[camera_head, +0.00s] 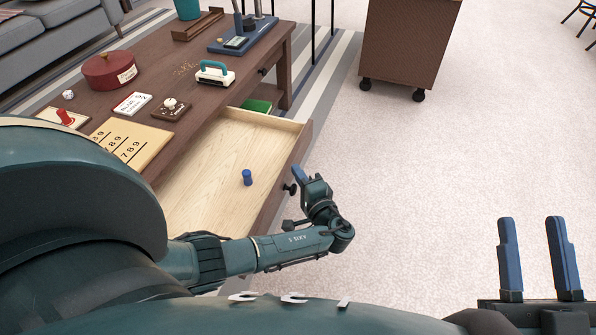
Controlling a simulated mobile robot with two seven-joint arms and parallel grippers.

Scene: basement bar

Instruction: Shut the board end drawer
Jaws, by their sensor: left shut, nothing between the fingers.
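The open drawer (212,160) has a pale wooden inside and sticks out from the long side of the dark wooden table. Its dark front panel (268,209) carries a round black knob (290,189). A small blue cylinder (247,177) stands on the drawer floor. My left gripper (299,174) is shut and empty, just outside the front panel beside the knob. I cannot tell whether it touches the panel. My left arm hides the drawer's near end. My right gripper (537,255) is open and empty over the floor at the lower right, away from the drawer.
The table (203,115) holds a number board (131,143), a red round tin (109,70), cards and a teal-handled tool (214,73). A green item (257,105) lies beyond the drawer under the tabletop. A brown wheeled cabinet (406,45) stands at the back. The floor to the right is clear.

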